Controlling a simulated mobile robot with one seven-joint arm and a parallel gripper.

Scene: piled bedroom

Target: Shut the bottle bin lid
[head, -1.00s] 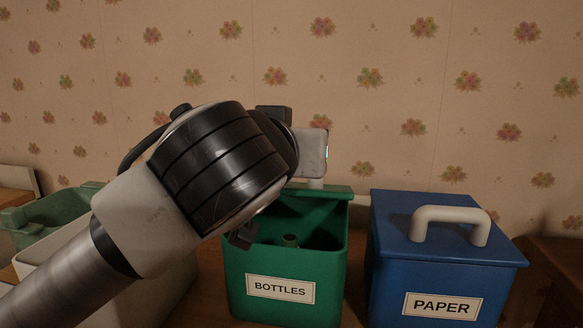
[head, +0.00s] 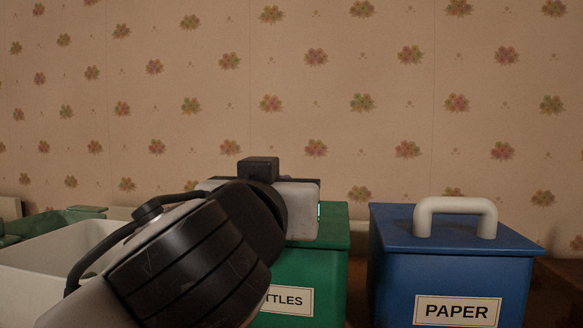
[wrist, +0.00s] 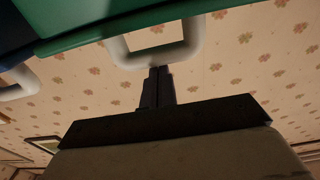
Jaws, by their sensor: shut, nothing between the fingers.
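The green bottle bin (head: 325,285) stands left of the blue bin, its label partly hidden by my arm. Its green lid (head: 334,228) lies across the top and looks down, with no opening showing on the visible right part. The left part of the lid and its handle are hidden behind my arm in the head view. In the wrist view the lid (wrist: 130,22) carries a white handle (wrist: 190,42). My gripper (wrist: 160,70) is shut and empty, its fingertips right at the handle. I cannot tell if they touch it.
The blue paper bin (head: 450,285), with a white-handled lid, stands close on the right. A white open container (head: 50,268) and a green one (head: 55,222) are on the left. The papered wall is close behind.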

